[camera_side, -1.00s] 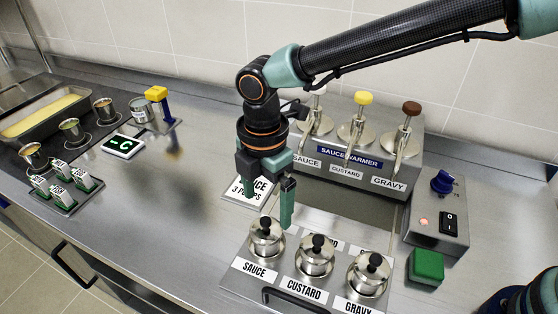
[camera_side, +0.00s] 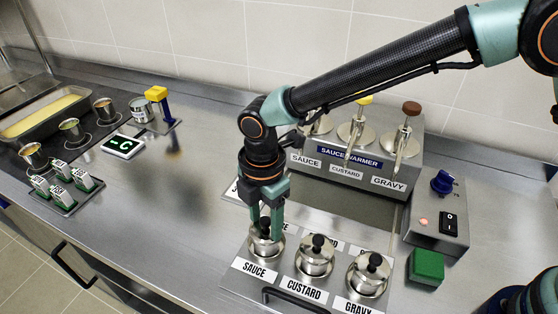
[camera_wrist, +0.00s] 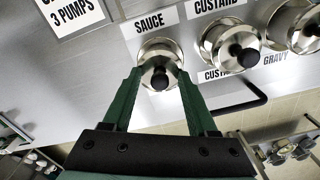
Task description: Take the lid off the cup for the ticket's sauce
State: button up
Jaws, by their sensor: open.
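Three lidded steel cups with black knobs stand on a labelled plate. The sauce cup (camera_side: 264,246) is at the left, the custard cup (camera_side: 315,259) in the middle and the gravy cup (camera_side: 368,274) at the right. My gripper (camera_side: 265,232) is open with its fingertips down at the sauce cup's lid knob. In the wrist view, the sauce lid's knob (camera_wrist: 160,81) lies between my two green fingers, with gaps visible on both sides. The ticket (camera_wrist: 72,14) reads "3 PUMPS"; its upper line is cut off there, and my arm mostly hides it in the side view.
A sauce warmer (camera_side: 349,160) with pumps stands behind the cups. A switch box (camera_side: 440,215) and a green block (camera_side: 426,266) are at the right. A digital display (camera_side: 123,146), small pots and a tray (camera_side: 45,118) are at the left. The left-centre counter is clear.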

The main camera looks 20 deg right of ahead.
jog(key=shift+s+f, duration=0.1)
jog(key=shift+f, duration=0.1)
grip_shut()
jog(key=shift+d, duration=0.1)
